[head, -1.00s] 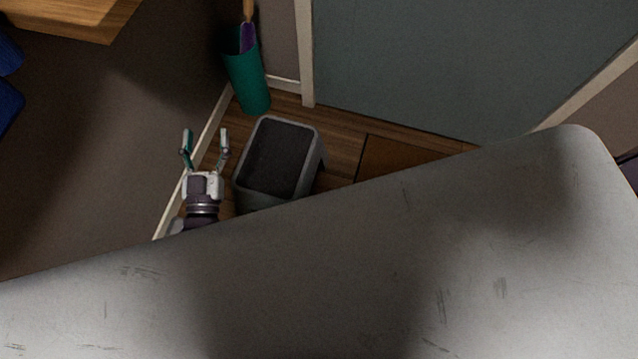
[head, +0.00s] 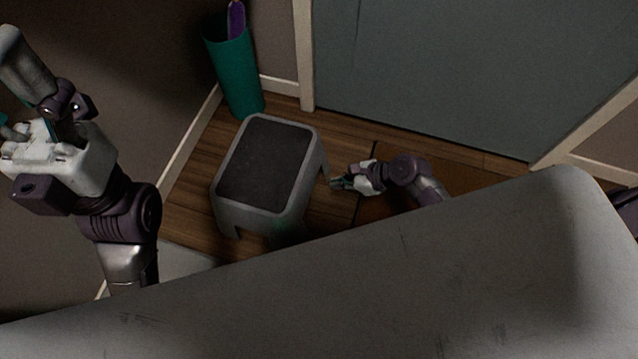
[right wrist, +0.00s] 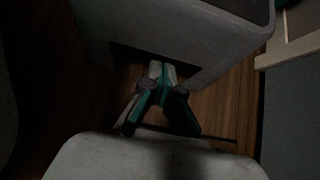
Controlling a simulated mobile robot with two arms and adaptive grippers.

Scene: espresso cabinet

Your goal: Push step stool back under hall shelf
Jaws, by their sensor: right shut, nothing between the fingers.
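The grey step stool (head: 265,165) with a dark top stands upright on the wooden floor, between the left wall and the door. My right gripper (head: 336,184) is shut and empty, low at the stool's right side. In the right wrist view, its closed fingertips (right wrist: 160,70) point at the opening under the stool's side (right wrist: 170,38); I cannot tell if they touch it. My left gripper (head: 25,140) is raised at the left, close to the camera and apart from the stool. Its fingers are partly hidden and cut off by the frame edge. The hall shelf is not recognisable now.
A teal umbrella bin (head: 236,75) with a purple item stands in the corner behind the stool. A grey-blue door (head: 430,75) is at the back, with a brown mat (head: 455,185) before it. My own grey body hides the lower part of the head view.

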